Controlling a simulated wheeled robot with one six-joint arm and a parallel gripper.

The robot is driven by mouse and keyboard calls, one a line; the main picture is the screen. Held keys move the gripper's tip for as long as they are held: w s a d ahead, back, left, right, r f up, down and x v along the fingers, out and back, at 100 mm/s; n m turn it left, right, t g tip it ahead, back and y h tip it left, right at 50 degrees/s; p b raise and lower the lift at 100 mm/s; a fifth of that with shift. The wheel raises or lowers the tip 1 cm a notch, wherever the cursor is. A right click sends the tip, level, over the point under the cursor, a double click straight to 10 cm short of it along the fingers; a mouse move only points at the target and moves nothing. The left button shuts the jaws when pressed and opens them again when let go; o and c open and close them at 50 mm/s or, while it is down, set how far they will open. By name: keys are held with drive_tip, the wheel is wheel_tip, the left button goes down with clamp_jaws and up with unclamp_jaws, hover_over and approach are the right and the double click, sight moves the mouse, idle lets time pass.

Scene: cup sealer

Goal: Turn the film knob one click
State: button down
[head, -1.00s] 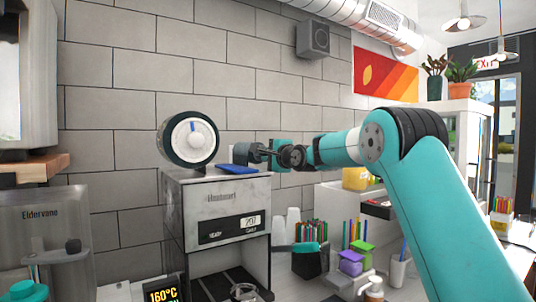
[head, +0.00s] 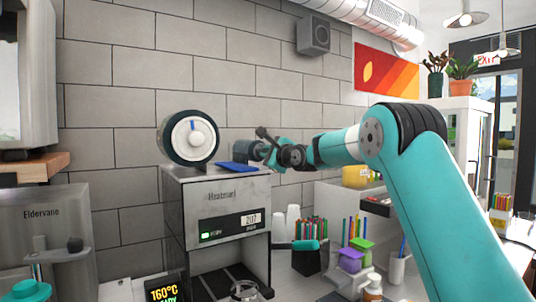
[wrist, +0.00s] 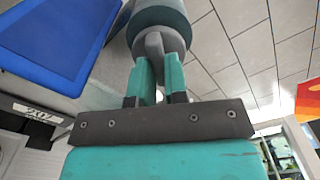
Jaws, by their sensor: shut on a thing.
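The film knob (wrist: 158,28) is a grey cylinder with a raised flat grip bar, at the top middle of the wrist view. My gripper (wrist: 158,78) has its two teal fingers on either side of that bar, closed on it. In the head view the knob (head: 243,148) shows small and partly hidden at the upper right of the sealer, with my gripper (head: 262,150) reaching it from the right. The sealer (head: 218,193) is a grey box with a lit display. A white film roll (head: 190,138) with a blue mark stands upright on top.
A blue flat piece (head: 237,168) lies on the sealer top, close to my gripper; it is large in the wrist view (wrist: 62,35). White cups (head: 286,222), a black pen holder (head: 308,260) and coloured boxes stand to the right. A tiled wall is behind.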

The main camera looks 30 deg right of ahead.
drive_tip(key=c, duration=1.1)
unclamp_jaws()
drive_tip(key=shift+d, duration=0.1)
drive_tip(key=shift+c, duration=0.2)
drive_tip(key=s+d+b, duration=0.1)
drive_tip(key=s+b, duration=0.7)
drive_tip(key=s, duration=0.9)
drive_tip(key=shift+s+d, duration=0.15)
drive_tip(key=shift+s, duration=0.05)
